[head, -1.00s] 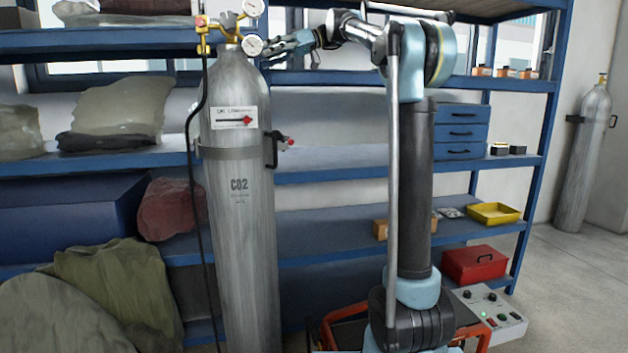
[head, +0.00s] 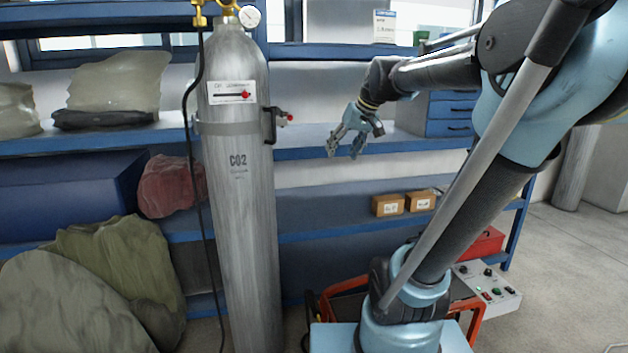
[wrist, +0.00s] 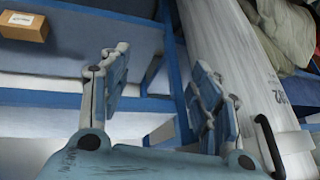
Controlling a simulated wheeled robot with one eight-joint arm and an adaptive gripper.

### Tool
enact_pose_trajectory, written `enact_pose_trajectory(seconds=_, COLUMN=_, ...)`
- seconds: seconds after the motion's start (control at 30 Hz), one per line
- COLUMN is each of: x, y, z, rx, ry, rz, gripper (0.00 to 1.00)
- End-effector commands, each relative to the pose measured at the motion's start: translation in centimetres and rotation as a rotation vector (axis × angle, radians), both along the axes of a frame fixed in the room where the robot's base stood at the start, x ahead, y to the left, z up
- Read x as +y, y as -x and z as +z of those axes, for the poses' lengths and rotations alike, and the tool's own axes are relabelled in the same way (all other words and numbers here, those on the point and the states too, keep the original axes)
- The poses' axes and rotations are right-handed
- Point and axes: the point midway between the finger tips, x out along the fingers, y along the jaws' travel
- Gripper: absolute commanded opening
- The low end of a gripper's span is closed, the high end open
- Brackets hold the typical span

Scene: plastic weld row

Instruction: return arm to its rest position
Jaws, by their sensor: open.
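My gripper (head: 346,145) is open and empty in the head view, pointing down and to the left. It hangs in front of the blue shelf unit, to the right of the grey CO2 cylinder (head: 240,200) and apart from it. In the wrist view my gripper (wrist: 165,95) shows two spread fingers with nothing between them. The cylinder (wrist: 225,60) leans across the right of that view, with its dark handle near the right finger. My arm rises at the right of the head view and bends over toward the left.
The blue shelf unit (head: 420,143) stands behind my arm. Small cardboard boxes (head: 388,205) sit on a lower shelf. A red box (head: 484,243) and a control box (head: 490,288) are low at right. Covered bundles (head: 100,270) lie at left. Open floor shows at far right.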

Motion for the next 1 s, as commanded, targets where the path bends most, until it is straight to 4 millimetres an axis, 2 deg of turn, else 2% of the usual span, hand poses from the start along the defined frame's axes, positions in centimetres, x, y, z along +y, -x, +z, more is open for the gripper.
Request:
enact_pose_trajectory(seconds=0.03, x=-1.4, y=1.1, z=-1.9, rx=-0.013, ry=0.025, rz=-0.051, gripper=0.57)
enact_pose_trajectory(seconds=0.13, x=-3.6, y=2.5, z=-4.8, rx=-0.039, ry=0.067, rz=-0.143, gripper=0.57)
enact_pose_trajectory(seconds=0.4, x=-7.3, y=5.0, z=-9.6, rx=-0.1, ry=0.129, rz=-0.289, gripper=0.57)
enact_pose_trajectory(seconds=0.7, x=-10.1, y=7.1, z=-13.3, rx=-0.157, ry=0.173, rz=-0.398, gripper=0.57)
enact_pose_trajectory(seconds=1.0, x=-10.0, y=13.0, z=-18.0, rx=0.01, ry=0.208, rz=-0.371, gripper=0.57)
